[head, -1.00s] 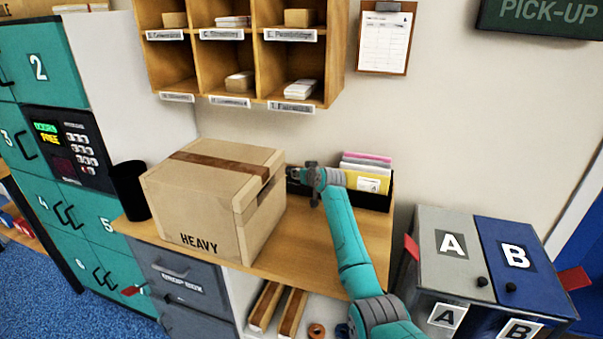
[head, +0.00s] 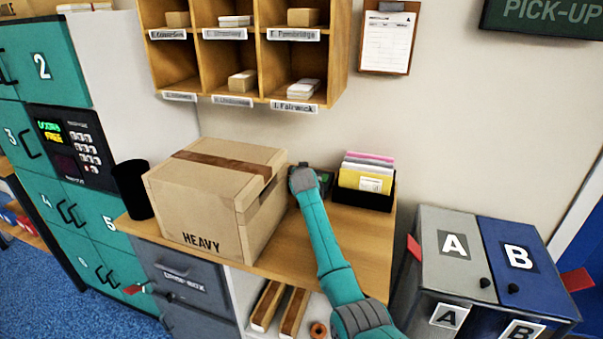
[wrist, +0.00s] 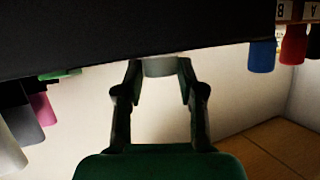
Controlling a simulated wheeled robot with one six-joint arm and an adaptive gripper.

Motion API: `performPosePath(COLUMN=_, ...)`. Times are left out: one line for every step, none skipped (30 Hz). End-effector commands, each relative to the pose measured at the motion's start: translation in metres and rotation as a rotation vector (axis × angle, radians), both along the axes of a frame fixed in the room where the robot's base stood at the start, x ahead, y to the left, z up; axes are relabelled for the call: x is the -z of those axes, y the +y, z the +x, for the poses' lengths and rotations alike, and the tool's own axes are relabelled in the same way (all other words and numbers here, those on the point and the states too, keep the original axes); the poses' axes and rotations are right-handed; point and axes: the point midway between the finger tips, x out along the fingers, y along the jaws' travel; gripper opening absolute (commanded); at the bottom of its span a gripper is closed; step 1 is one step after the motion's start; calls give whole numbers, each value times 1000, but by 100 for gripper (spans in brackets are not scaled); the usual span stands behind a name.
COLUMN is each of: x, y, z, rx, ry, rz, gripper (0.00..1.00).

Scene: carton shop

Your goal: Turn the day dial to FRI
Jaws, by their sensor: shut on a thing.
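In the wrist view my gripper (wrist: 163,72) has both fingers against a short pale grey knob (wrist: 160,66) and is shut on it. The knob sits at the edge of a large dark body (wrist: 130,35) that fills the top of the view. I take it for the day dial, but no day letters can be read. In the head view my arm reaches over the wooden counter (head: 345,235) to the gap right of the carton. The fingertips are hidden there. A small dark and green thing (head: 320,181) shows partly behind my wrist.
The HEAVY carton (head: 205,200) stands close left of my wrist. A black holder of envelopes (head: 365,182) stands to the right. The wooden pigeonholes (head: 240,60) hang above. Blue (wrist: 262,55) and red (wrist: 293,45) handles show at the wrist view's right. The counter's front right is clear.

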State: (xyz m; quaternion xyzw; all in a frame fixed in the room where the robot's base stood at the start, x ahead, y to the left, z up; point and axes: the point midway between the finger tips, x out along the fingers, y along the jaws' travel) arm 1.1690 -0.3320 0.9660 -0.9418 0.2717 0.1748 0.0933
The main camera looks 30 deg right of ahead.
Motion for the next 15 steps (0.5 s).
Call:
performPosePath(x=4, y=0, z=-1, rx=0, ry=6, rz=4, gripper=4)
performPosePath(x=4, y=0, z=-1, rx=0, ry=6, rz=4, gripper=4)
performPosePath(x=4, y=0, z=-1, rx=0, ry=6, rz=4, gripper=4)
performPosePath(x=4, y=0, z=-1, rx=0, ry=6, rz=4, gripper=4)
performPosePath(x=4, y=0, z=-1, rx=0, ry=7, rz=4, gripper=4)
performPosePath(x=4, y=0, z=-1, rx=0, ry=7, rz=4, gripper=4)
performPosePath(x=4, y=0, z=-1, rx=0, ry=7, rz=4, gripper=4)
performPosePath(x=4, y=0, z=-1, rx=0, ry=7, rz=4, gripper=4)
performPosePath(x=5, y=0, z=-1, rx=0, ry=7, rz=4, gripper=49)
performPosePath(x=5, y=1, z=-1, rx=0, ry=7, rz=4, gripper=56)
performPosePath(x=5, y=1, z=-1, rx=0, ry=7, rz=4, gripper=64)
performPosePath(x=4, y=0, z=-1, rx=0, ry=6, rz=4, gripper=64)
performPosePath(x=4, y=0, z=-1, rx=0, ry=6, rz=4, gripper=64)
performPosePath(x=4, y=0, z=-1, rx=0, ry=5, rz=3, gripper=64)
performPosePath(x=3, y=0, z=-1, rx=0, ry=5, rz=3, gripper=64)
